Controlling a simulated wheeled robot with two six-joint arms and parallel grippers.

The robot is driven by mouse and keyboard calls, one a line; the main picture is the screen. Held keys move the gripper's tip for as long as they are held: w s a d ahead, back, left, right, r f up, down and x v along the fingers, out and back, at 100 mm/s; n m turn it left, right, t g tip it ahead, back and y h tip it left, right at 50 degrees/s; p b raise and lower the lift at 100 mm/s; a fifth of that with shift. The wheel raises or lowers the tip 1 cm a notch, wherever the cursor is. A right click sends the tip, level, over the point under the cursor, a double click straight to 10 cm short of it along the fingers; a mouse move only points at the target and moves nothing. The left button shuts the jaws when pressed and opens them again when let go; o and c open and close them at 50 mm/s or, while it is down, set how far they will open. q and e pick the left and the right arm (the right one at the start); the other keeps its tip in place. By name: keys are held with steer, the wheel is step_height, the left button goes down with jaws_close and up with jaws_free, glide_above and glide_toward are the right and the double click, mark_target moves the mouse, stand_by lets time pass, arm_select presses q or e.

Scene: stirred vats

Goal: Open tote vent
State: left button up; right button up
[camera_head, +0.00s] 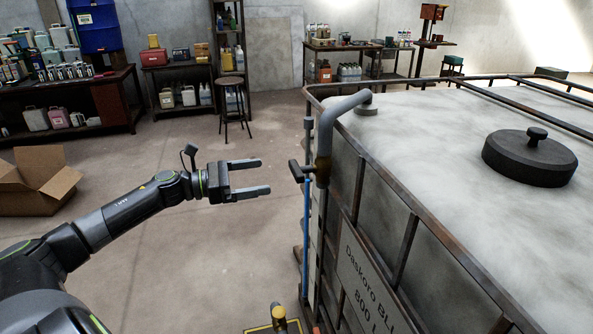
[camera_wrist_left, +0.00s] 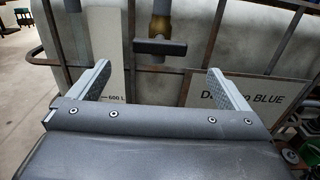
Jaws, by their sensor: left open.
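The tote (camera_head: 450,140) is a large whitish tank in a rusty metal cage, filling the right of the head view. A grey vent pipe (camera_head: 335,112) bends over its top edge and runs down the near left side. A dark vent handle (camera_head: 298,171) sits on that pipe at a brass-coloured valve; it also shows lying crosswise in the left wrist view (camera_wrist_left: 160,47). My left gripper (camera_head: 264,176) is open and empty, a short gap left of the handle. In the wrist view its fingers (camera_wrist_left: 155,82) stand either side of the handle, not touching it. My right gripper is not in view.
A black round lid (camera_head: 529,158) sits on the tote's top. A blue-filled sight tube (camera_head: 306,235) runs down beside the valve. A cardboard box (camera_head: 38,182) lies on the floor at left. Shelves and a stool (camera_head: 233,105) stand behind. The floor between is clear.

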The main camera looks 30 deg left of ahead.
mark_target(292, 170)
arm_select(q)
steer(key=p+x, duration=0.3)
steer(key=x, duration=0.6)
steer(key=shift+w+d+r, duration=0.15)
steer(key=shift+w, duration=0.1)
steer(key=shift+w+d, duration=0.3)
steer(key=c, duration=1)
